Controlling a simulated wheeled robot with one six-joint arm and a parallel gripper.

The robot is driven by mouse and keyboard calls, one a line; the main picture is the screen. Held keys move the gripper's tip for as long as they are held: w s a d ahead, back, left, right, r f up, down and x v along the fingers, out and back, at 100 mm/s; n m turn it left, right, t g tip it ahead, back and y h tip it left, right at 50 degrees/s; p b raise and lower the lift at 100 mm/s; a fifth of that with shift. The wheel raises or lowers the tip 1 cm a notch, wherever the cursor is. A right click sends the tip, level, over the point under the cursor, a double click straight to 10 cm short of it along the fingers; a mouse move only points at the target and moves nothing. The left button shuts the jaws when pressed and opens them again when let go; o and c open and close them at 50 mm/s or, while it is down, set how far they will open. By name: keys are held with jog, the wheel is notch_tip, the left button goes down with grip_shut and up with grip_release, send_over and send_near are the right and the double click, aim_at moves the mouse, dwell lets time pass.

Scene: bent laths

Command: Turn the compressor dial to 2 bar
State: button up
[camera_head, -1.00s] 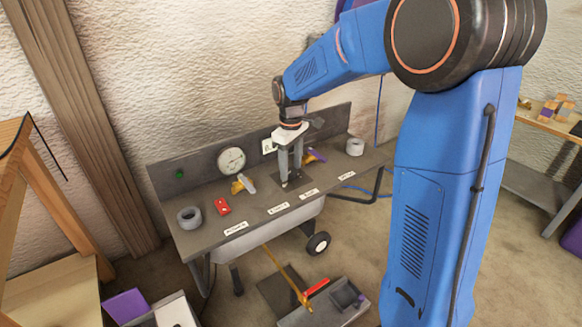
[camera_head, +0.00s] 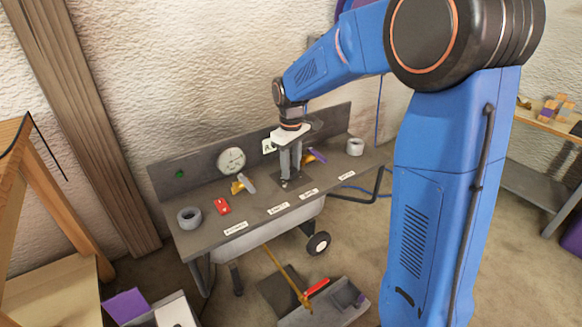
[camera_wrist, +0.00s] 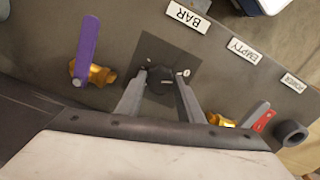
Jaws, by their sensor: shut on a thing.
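The dark round dial (camera_wrist: 160,80) sits on a dark square plate (camera_wrist: 182,50) in the compressor's grey panel. My gripper (camera_wrist: 162,82) has a finger on each side of it and is shut on it. In the head view my gripper (camera_head: 290,182) points down at the same plate, and the fingers hide most of the dial. A small pale mark shows near the right fingertip in the wrist view. I cannot read the dial's setting. The white label reading BAR (camera_wrist: 188,17) lies beyond the plate. A round white gauge (camera_head: 231,160) stands on the back panel; its reading is too small to tell.
Brass valves with a purple lever (camera_wrist: 86,45) and a grey lever (camera_head: 249,183) flank the dial. A grey tray (camera_head: 330,308) lies on the floor below.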

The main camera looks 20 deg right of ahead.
aim_at(291, 171)
jog(key=m, duration=1)
jog(key=shift+m, duration=0.3)
dwell(0.4)
jog(key=o, duration=1.1)
jog(key=shift+c, duration=0.2)
jog(key=shift+r, duration=0.15)
notch_tip(291, 171, up, 17)
